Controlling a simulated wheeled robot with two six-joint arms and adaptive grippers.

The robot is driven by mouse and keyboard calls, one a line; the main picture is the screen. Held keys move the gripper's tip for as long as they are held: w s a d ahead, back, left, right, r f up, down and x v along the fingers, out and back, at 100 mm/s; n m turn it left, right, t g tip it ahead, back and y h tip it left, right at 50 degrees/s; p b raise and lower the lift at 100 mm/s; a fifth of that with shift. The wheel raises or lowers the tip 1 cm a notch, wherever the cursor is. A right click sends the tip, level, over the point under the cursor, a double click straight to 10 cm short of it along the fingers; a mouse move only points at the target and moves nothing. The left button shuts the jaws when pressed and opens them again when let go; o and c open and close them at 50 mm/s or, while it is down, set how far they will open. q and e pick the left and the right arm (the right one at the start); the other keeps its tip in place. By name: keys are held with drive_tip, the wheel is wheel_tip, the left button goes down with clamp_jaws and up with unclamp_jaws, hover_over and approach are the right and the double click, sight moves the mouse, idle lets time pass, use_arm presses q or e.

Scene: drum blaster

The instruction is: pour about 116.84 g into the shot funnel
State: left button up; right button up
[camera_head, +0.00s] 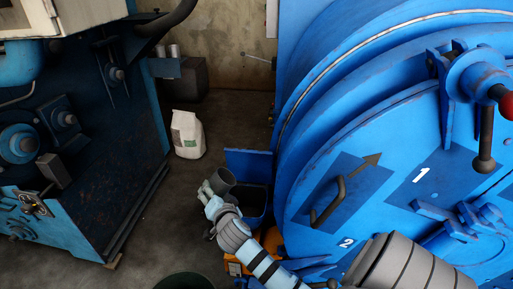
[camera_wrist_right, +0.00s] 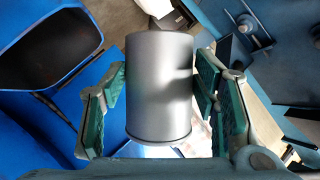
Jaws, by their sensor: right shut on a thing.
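A grey cylindrical cup (camera_head: 223,179) is held in my right gripper (camera_head: 212,190) near the centre of the head view. In the right wrist view the cup (camera_wrist_right: 160,88) sits between the green finger pads of my right gripper (camera_wrist_right: 162,95), which is shut on it. What is in the cup is hidden. A blue open-topped box (camera_head: 255,205) with a raised back plate, probably the shot funnel, stands just right of the cup. In the right wrist view its dark opening (camera_wrist_right: 58,40) lies left of the cup, apart from it. My left gripper is not in view.
The big blue drum machine (camera_head: 330,120) with its round door fills the right side. A dark blue machine (camera_head: 110,170) stands at the left. A white sack (camera_head: 187,135) stands on the floor behind. A dark round container rim (camera_head: 185,279) shows at the bottom edge.

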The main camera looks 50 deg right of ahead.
use_arm(q)
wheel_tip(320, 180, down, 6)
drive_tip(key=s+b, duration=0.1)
drive_tip(key=b, duration=0.3)
use_arm(e)
drive_tip(key=w+a+f+n+g+h, duration=0.1)
drive_tip(key=w+f+n+g+h, duration=0.1)
drive_tip(key=w+f+n, duration=0.2)
wheel_tip(320, 180, down, 4)
drive_tip(key=shift+a+f+n+h, duration=0.1)
drive_tip(key=shift+a+n+h, duration=0.2)
drive_tip(key=shift+n, duration=0.8)
